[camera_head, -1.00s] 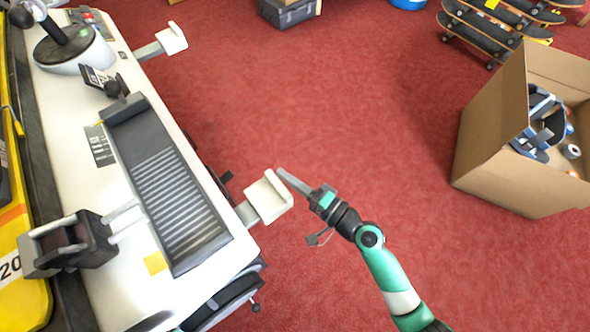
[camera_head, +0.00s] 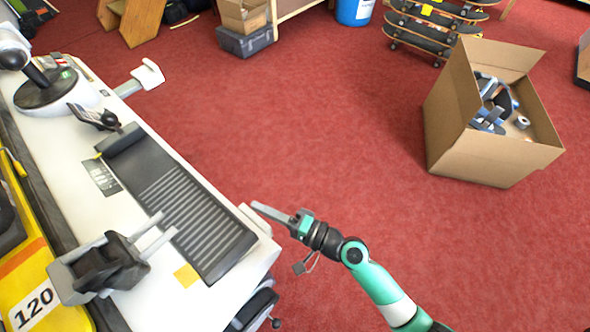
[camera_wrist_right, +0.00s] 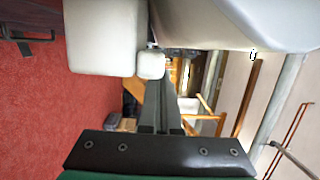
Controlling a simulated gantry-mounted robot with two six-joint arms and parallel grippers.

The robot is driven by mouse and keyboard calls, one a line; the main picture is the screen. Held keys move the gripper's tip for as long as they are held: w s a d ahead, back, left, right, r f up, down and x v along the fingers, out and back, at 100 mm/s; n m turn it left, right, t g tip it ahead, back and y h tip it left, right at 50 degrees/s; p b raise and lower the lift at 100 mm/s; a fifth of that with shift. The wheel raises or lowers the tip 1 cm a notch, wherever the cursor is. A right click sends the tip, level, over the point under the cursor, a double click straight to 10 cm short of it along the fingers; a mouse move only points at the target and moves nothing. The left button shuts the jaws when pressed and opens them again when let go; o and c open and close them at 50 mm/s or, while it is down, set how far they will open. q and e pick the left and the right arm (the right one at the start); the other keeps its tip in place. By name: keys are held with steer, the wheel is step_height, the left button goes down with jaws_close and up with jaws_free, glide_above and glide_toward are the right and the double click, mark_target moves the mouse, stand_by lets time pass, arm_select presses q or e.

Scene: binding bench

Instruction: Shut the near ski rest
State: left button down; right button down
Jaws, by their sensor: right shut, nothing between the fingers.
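The near ski rest (camera_head: 256,220) is a pale block on the bench's right side. It now sits close against the bench edge, with little or no arm showing. My right gripper (camera_head: 257,207) is shut and empty, its tips at the rest's outer face; I cannot tell if they touch. In the right wrist view the rest is the large pale block (camera_wrist_right: 104,37) beside my shut fingers (camera_wrist_right: 160,105). The far ski rest (camera_head: 147,75) stands out from the bench on its arm. My left gripper is not in view.
The white bench (camera_head: 140,270) carries a ribbed dark mat (camera_head: 180,205) and a dark clamp (camera_head: 105,265). An open cardboard box (camera_head: 490,158) stands on the red carpet at right. The carpet between box and bench is clear. Skateboards (camera_head: 425,40) are racked behind.

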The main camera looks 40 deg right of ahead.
steer(key=v, duration=1.1)
steer(key=shift+s, duration=0.15)
